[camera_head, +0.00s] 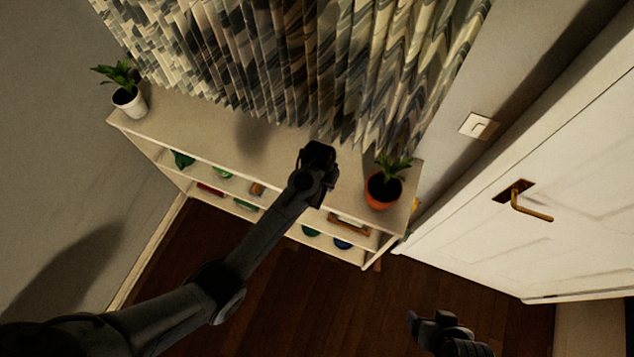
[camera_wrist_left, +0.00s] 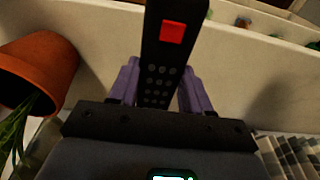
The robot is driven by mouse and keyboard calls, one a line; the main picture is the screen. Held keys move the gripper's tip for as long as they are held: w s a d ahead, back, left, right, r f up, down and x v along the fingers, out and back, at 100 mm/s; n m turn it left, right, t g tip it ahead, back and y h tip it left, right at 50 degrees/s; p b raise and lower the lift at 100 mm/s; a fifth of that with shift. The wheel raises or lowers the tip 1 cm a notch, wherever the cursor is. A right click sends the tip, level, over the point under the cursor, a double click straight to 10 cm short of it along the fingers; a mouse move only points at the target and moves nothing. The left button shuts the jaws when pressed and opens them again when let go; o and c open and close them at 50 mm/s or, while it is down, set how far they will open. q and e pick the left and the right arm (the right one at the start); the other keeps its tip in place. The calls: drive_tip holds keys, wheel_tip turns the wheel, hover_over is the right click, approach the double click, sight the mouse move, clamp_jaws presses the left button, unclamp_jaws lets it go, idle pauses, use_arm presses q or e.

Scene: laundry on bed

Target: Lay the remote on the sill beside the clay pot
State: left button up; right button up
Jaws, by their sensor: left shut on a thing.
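The remote (camera_wrist_left: 165,50), black with a red button and grey keys, is in the left wrist view. My left gripper (camera_wrist_left: 160,88) is shut on it, with a purple finger on each side. In the head view my left gripper (camera_head: 318,165) is over the right part of the pale sill (camera_head: 200,118), left of the clay pot (camera_head: 383,190). The remote is hidden there. The orange clay pot, upright with a green plant, also shows in the left wrist view (camera_wrist_left: 45,68). I cannot tell whether the remote touches the sill. My right gripper (camera_head: 425,320) is at the bottom, away from the sill.
A white pot with a plant (camera_head: 128,100) stands at the sill's left end. Patterned curtains (camera_head: 300,60) hang behind the sill. Shelves with small coloured items (camera_head: 210,189) are below it. A white door (camera_head: 540,170) is at the right. The sill's middle is clear.

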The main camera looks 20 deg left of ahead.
use_arm(q)
drive_tip(key=shift+w+a+f, duration=0.35)
drive_tip(key=shift+a+f, duration=0.05)
drive_tip(key=shift+a, duration=0.15)
drive_tip(key=shift+w+a+f, duration=0.35)
drive_tip(key=shift+a+f, duration=0.05)
drive_tip(key=shift+a, duration=0.1)
drive_tip(key=shift+f, duration=1.95)
drive_tip(key=shift+f, duration=0.25)
drive_tip(key=shift+f, duration=0.35)
drive_tip(key=o, duration=1.2)
